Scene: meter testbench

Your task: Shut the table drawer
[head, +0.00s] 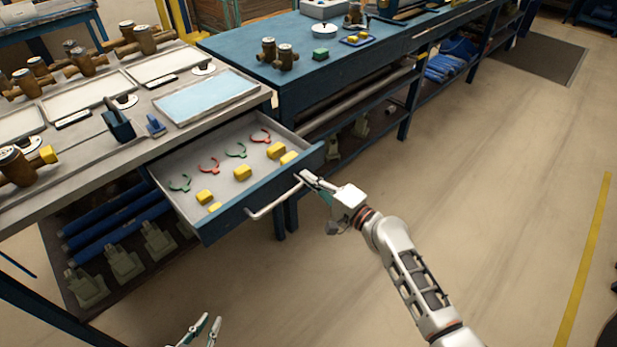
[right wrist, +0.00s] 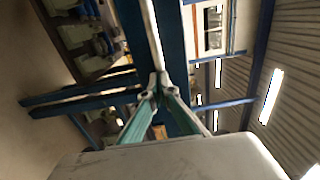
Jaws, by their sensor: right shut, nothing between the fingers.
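The table drawer (head: 222,232) stands pulled out from the workbench, with a blue front and a light bar handle (head: 274,204). Inside lie several yellow blocks and several red and green clips. My right gripper (head: 301,175) is at the right end of the drawer front, close to the handle's right end. Its fingers are shut with nothing between them, and in the right wrist view the fingertips (right wrist: 158,80) meet near a pale bar. I cannot tell whether they touch the drawer. My left gripper (head: 205,326) shows at the bottom edge, its fingers apart and empty, away from the drawer.
The workbench top (head: 90,190) holds brass meters, trays and a blue clamp. A second blue bench (head: 240,45) adjoins it at the right. Blue pipes and grey-green fittings (head: 125,258) lie on the shelf below the drawer. The floor (head: 480,180) to the right is clear.

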